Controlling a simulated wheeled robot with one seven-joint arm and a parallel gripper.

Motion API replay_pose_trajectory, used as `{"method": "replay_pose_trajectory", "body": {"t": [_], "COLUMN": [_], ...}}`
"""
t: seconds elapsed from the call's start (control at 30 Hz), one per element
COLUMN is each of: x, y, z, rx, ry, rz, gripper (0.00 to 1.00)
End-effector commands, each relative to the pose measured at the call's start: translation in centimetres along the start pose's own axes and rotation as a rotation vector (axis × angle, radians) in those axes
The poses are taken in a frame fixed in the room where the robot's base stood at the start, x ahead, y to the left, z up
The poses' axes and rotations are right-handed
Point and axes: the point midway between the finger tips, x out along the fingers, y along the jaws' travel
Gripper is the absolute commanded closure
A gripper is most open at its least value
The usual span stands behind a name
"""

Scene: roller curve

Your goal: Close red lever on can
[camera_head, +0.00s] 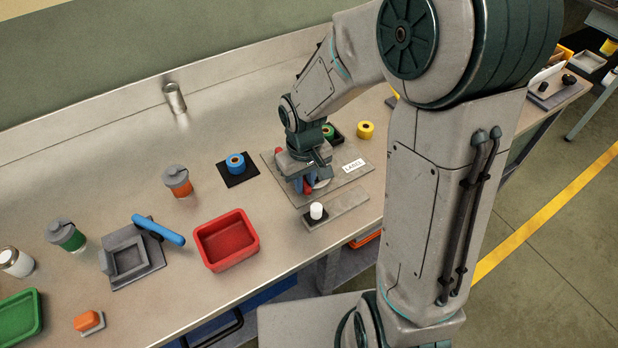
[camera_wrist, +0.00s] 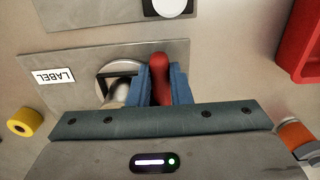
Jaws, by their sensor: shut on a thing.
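My gripper (camera_wrist: 162,88) is shut on the red lever (camera_wrist: 160,78), which lies between its two blue fingers in the wrist view. Beside the lever is a round fitting with a pale ring (camera_wrist: 122,72), partly hidden by the fingers. The lever and fitting sit on a grey plate (camera_wrist: 88,52) with a white label (camera_wrist: 54,76). In the head view my gripper (camera_head: 303,184) points down over this plate (camera_head: 350,178), and red parts show beside the fingers. The head view does not show clearly how far the lever is turned.
A red tray (camera_head: 227,240) stands left of the plate, and an orange jar (camera_head: 177,181) and blue roll (camera_head: 236,162) are behind it. A yellow roll (camera_head: 366,130) is at the right. A white-topped button (camera_head: 316,211) is in front. The back left of the bench is mostly clear.

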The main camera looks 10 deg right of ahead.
Motion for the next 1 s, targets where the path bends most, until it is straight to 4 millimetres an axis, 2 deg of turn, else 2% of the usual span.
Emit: {"method": "replay_pose_trajectory", "body": {"t": [0.3, 0.33, 0.4, 0.77, 0.87, 1.0], "x": [-0.1, -0.1, -0.1, -0.4, -1.5, -4.1], "y": [0.2, 0.2, 0.2, 0.2, 0.2, 0.2], "z": [-0.2, -0.2, -0.1, -0.1, -0.1, -0.2], "rx": [-0.007, -0.006, -0.005, -0.003, -0.002, -0.002], "ry": [0.006, 0.006, 0.006, 0.004, 0.007, 0.009], "rz": [0.003, 0.003, 0.003, 0.002, 0.004, 0.005], "gripper": [1.00, 0.79, 0.60, 0.60, 0.60, 0.60]}}
